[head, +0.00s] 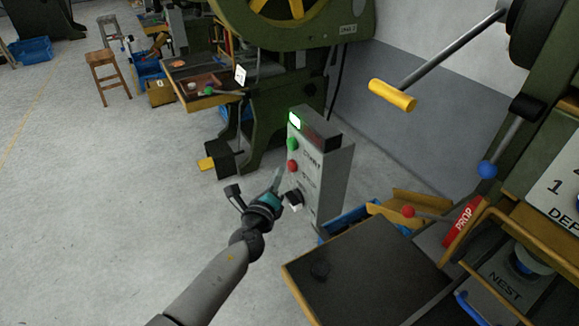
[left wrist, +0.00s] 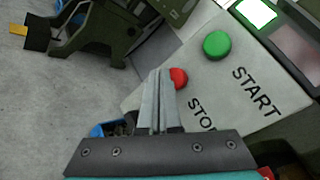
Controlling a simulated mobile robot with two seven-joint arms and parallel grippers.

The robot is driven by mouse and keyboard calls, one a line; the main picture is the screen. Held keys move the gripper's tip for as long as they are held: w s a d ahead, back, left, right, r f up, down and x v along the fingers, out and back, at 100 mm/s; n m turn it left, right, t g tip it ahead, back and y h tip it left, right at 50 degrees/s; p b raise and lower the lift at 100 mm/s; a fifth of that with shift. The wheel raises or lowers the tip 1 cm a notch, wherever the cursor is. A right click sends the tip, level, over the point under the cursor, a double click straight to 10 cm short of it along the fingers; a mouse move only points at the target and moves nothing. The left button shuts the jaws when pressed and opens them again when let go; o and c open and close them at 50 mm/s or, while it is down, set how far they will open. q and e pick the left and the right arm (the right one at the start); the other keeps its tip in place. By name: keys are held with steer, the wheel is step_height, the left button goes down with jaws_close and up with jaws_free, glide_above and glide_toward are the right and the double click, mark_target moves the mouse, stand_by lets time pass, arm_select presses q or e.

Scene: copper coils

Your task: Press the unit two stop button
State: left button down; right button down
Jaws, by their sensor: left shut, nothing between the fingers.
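A grey control box (head: 325,170) stands in the middle of the head view, with a lit white lamp at its top. Its green START button (head: 292,144) is above the red STOP button (head: 292,166). In the left wrist view the green button (left wrist: 217,45) is clear, and the red button (left wrist: 179,78) is partly hidden behind my fingertips. My left gripper (head: 276,180) is shut and empty, its tips just in front of the box near the red button. It also shows in the left wrist view (left wrist: 158,75). I cannot tell whether the tips touch the button. My right gripper is not in view.
A dark-topped table (head: 370,270) is close at the front right. A lever with a yellow handle (head: 391,95) and a red-knobbed lever (head: 408,211) stick out on the right. A green machine (head: 270,105) stands behind the box.

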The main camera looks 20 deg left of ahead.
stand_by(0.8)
arm_select(q)
steer(key=shift+w+d, duration=0.3)
steer(key=shift+w+d, duration=0.35)
steer(key=shift+d, duration=0.05)
stand_by(1.0)
steer(key=shift+s+a, duration=0.65)
steer(key=s+a, duration=0.3)
steer(key=shift+s+a, duration=0.3)
stand_by(0.3)
stand_by(0.6)
